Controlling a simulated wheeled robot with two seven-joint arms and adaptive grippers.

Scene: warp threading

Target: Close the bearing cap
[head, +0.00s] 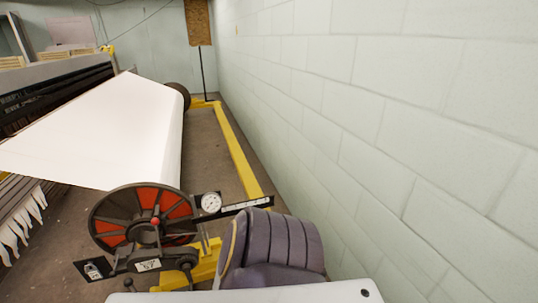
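A large beam wheel (107,238) with red and dark segments stands at the near end of a roll of white cloth or yarn (125,120). Dark metal bearing parts (180,257) with a small white label sit low in front of the wheel. A red knob (155,222) shows near the wheel's hub. I cannot make out which part is the bearing cap, or whether it is open or closed. Neither of my grippers is in view.
A round white gauge (211,202) and a dark bar are right of the wheel. A purple-grey ribbed padded object (285,243) stands close in front. A yellow floor rail (238,150) runs beside the pale block wall (400,130). Bare floor lies between roll and rail.

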